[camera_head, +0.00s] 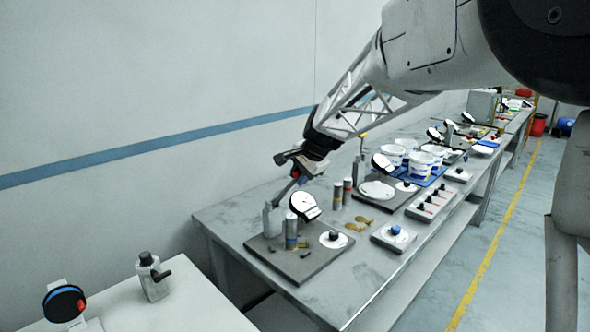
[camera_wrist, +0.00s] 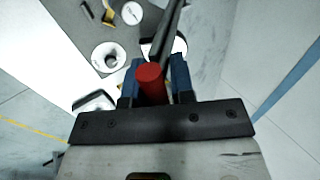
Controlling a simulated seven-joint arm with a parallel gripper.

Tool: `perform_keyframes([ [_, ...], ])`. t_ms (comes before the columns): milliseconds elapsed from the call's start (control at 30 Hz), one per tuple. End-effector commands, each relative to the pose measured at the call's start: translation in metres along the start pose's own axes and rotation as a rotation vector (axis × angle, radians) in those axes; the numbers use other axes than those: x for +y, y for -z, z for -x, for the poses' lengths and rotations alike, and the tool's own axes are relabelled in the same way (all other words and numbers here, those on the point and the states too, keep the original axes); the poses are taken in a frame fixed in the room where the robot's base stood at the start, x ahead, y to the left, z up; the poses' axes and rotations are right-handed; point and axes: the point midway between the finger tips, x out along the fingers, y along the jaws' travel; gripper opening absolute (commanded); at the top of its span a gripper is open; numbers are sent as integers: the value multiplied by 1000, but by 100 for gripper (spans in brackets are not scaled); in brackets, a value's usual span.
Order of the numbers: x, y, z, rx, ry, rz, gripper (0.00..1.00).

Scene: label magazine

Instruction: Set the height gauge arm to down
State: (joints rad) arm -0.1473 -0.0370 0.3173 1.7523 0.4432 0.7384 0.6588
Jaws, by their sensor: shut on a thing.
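The height gauge has a grey post (camera_head: 271,220) on a dark grey plate (camera_head: 300,262) at the near end of the long bench. Its dark arm (camera_head: 285,194) slopes up from the post top to my gripper (camera_head: 299,176), so it stands raised. In the wrist view, the arm (camera_wrist: 171,32) ends in a red cylindrical knob (camera_wrist: 150,82). The blue fingers of my gripper (camera_wrist: 155,80) are shut on this knob, one on each side. A round white dial (camera_head: 304,205) stands beside the post. The pivot is too small to make out.
Grey cylinders (camera_head: 291,231), a white disc with a black knob (camera_head: 336,239) and a blue-knob box (camera_head: 393,236) stand close by. Brass pieces (camera_head: 364,221) lie flat. White buckets (camera_head: 420,165) stand farther back. The wall is behind; the space above the plate is free.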

Motion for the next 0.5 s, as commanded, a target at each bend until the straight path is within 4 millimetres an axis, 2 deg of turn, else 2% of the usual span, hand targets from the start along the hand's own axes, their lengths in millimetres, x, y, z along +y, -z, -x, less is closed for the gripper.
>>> perform_keyframes([
  [500,27,0,-10,-2,113,0,0],
])
